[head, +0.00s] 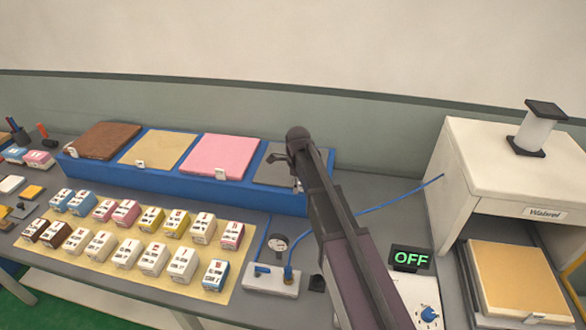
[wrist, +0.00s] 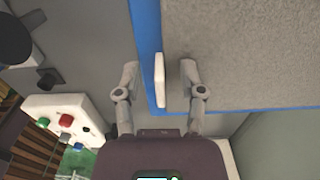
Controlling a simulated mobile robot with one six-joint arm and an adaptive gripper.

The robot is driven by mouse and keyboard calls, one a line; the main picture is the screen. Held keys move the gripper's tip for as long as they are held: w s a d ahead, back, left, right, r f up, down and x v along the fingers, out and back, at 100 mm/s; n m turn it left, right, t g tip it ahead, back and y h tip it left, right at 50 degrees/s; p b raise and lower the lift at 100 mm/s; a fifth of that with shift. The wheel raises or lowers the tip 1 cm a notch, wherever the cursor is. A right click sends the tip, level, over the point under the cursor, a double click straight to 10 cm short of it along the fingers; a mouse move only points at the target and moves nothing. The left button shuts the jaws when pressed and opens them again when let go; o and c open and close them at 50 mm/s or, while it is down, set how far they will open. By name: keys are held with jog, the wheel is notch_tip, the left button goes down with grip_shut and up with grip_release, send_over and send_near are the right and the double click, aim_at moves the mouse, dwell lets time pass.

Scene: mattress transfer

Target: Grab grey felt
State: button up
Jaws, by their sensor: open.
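The grey felt (head: 272,172) is a flat square lying in the rightmost place of a long blue tray (head: 240,190), partly hidden by my arm in the head view. It fills the upper right of the wrist view (wrist: 250,50). A small white tab (wrist: 160,80) stands at its edge. My gripper (wrist: 158,75) is open, with one finger on each side of the white tab in the wrist view. The fingers look apart from the tab. In the head view my gripper (head: 298,185) is mostly hidden at the felt's right side.
Pink (head: 217,156), tan (head: 158,148) and brown (head: 106,140) squares lie to the left in the tray. Several small labelled boxes (head: 155,258) stand in front. A power strip (head: 272,280), an OFF display (head: 411,259) and a white machine (head: 500,165) are to the right.

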dwell(0.5)
grip_shut()
jog(key=shift+r, duration=0.1)
notch_tip(320, 180, up, 3)
jog(key=p, duration=0.3)
jog(key=shift+r+p, duration=0.15)
jog(key=shift+p, duration=0.15)
jog(key=shift+s+r, duration=0.25)
jog(key=shift+s, duration=0.1)
jog(key=s+d+r+p, duration=0.1)
jog(key=s+d, duration=0.2)
jog(key=s, duration=1.2)
